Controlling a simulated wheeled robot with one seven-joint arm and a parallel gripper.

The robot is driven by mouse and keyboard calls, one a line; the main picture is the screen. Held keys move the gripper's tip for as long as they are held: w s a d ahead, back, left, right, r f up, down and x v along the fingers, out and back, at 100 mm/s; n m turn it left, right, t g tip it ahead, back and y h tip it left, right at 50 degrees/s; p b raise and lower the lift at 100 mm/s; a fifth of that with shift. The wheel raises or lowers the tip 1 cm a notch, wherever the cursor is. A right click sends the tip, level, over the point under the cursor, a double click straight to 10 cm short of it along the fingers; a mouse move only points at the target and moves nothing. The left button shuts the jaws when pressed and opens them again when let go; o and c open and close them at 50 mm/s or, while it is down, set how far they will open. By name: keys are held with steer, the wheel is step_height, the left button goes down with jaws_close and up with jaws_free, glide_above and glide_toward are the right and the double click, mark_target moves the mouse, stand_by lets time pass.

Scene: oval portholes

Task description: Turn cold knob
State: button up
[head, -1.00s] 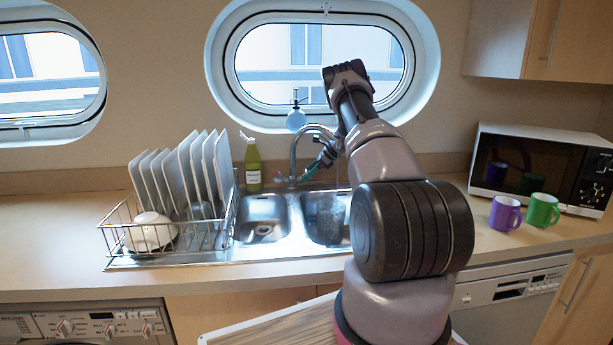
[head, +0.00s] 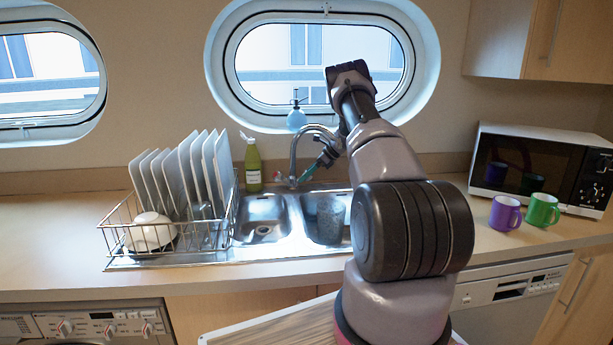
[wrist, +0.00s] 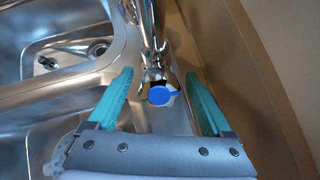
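The cold knob (wrist: 161,95) has a blue cap and shows in the wrist view at the base of the chrome faucet (wrist: 150,35). My gripper (wrist: 159,74) is open, with one teal finger on each side of the knob and visible gaps between. In the head view my gripper (head: 308,173) reaches down beside the faucet (head: 294,155) from the right. A red-capped knob (head: 278,175) shows left of the faucet base. The cold knob is hidden or too small to make out in the head view.
The sink (head: 262,218) lies in front of the faucet. A green bottle (head: 253,165) stands left of it, and a dish rack (head: 118,245) with plates is further left. The wall is close behind the faucet. Purple (head: 505,213) and green (head: 541,210) mugs stand right.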

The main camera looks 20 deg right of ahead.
steer(key=v, duration=1)
steer(key=shift+d+r, duration=0.25)
steer(key=shift+s, duration=0.15)
